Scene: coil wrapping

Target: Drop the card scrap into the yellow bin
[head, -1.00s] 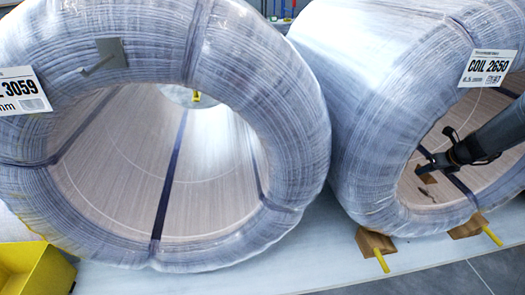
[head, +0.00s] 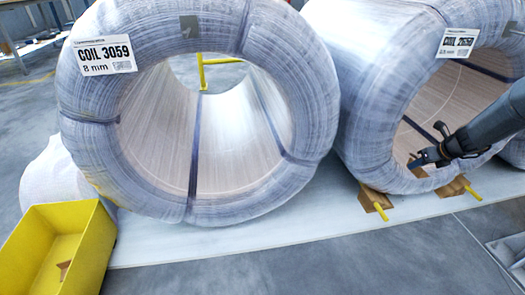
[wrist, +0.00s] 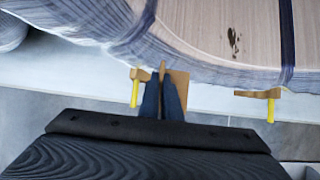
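My gripper (head: 416,163) is in front of the lower rim of the right coil in the head view. In the wrist view its two dark fingers (wrist: 163,90) are close together on a brown card scrap (wrist: 179,79), which sticks out past the fingertips. The scrap also shows as a small brown patch at the gripper's tip in the head view (head: 417,171). The yellow bin (head: 97,249) stands open at the lower left of the head view, far from my gripper. A small brown piece (head: 64,269) lies inside it.
The wrapped left coil (head: 90,160) stands between my gripper and the bin. The right coil (head: 365,110) has brown chocks with yellow handles (head: 381,212) at its base. A dark stain (wrist: 233,41) marks the right coil's bore. The floor in front (head: 300,275) is clear.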

